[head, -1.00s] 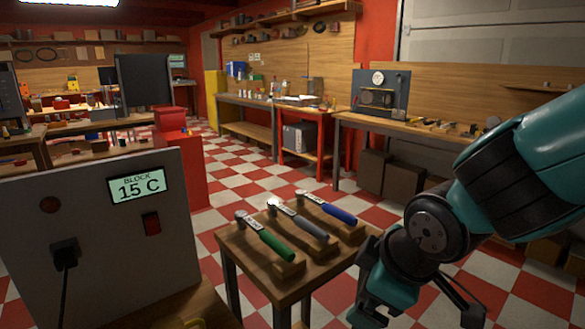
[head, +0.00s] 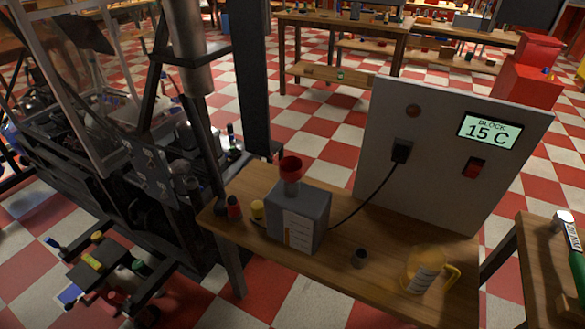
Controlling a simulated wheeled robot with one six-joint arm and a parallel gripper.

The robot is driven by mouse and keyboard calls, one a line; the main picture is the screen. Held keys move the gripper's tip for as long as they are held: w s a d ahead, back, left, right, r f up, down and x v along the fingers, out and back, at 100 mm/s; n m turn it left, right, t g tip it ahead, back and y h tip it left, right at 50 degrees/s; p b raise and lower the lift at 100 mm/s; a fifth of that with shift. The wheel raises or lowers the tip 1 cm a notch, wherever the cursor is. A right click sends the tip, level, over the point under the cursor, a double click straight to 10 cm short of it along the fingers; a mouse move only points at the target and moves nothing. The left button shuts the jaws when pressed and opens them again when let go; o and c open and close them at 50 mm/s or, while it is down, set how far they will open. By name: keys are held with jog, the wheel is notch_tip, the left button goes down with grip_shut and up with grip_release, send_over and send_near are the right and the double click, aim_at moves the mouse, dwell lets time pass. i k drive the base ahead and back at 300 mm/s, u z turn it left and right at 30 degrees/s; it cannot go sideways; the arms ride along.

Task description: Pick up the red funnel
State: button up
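A grey panel (head: 440,150) reading "BLOCK 15 C" stands at the table's back right, with a black cable running toward the container. A yellow jug (head: 424,270), a small dark cup (head: 359,258) and small red and yellow items share the table. Dark machinery (head: 150,165) stands left.

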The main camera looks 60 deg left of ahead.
aim_at(291, 168)
jog(key=u, duration=2)
